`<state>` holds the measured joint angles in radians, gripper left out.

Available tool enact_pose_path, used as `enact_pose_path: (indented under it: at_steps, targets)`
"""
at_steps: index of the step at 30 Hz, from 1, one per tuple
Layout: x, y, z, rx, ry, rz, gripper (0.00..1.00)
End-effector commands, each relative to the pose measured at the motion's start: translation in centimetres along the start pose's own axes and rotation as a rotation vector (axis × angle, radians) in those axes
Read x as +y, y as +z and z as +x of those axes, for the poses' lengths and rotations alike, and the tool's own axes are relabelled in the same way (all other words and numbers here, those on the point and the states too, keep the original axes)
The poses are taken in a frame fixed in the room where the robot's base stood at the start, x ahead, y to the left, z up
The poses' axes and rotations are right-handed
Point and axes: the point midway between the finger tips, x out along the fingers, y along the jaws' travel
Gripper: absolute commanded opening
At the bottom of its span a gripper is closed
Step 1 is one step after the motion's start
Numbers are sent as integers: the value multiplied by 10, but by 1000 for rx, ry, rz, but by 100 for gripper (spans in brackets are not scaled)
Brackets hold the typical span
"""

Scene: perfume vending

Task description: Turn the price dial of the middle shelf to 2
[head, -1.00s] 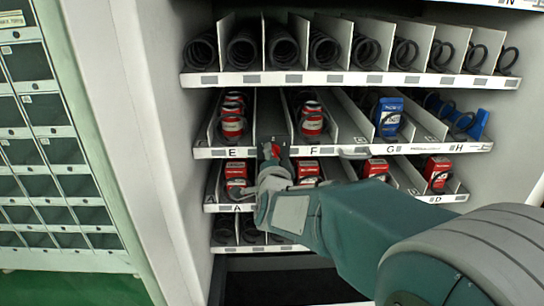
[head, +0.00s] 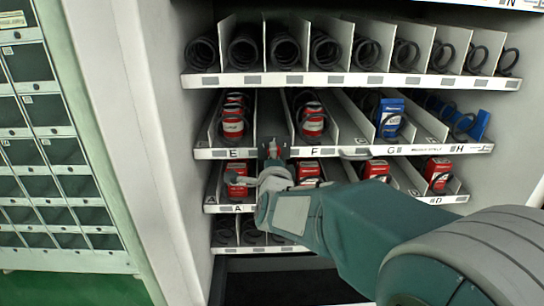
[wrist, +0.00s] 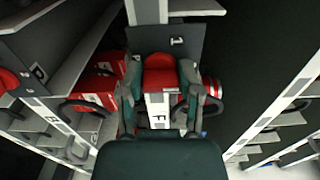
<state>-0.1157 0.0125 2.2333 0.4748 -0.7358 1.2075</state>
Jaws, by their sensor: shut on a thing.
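The price dial is a small red knob (wrist: 160,72) on the front edge of the middle shelf (head: 402,149), between labels E and F. In the wrist view a dark plate (wrist: 190,45) behind it shows a digit that reads like 1; other digits are hidden. My gripper (wrist: 160,82) is shut on the red knob, with one finger on each side of it.
Red cans (head: 313,122) and a blue box (head: 389,117) stand in the middle shelf's lanes. Red boxes (head: 437,172) stand on the shelf below, close around my wrist. The upper shelf (head: 350,78) holds empty coils. A grey cabinet (head: 60,150) stands left.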

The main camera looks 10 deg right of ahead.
Motion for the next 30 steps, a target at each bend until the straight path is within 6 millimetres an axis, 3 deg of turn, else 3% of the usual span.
enact_pose_path:
  at_steps: [8,9,11,23,30]
  targets:
    - [5,-1,0,1,12,-1,0]
    - [5,-1,0,1,12,-1,55]
    - [5,-1,0,1,11,-1,80]
    - [2,0,-2,0,5,-1,80]
    - [1,1,-32,-2,3,-2,80]
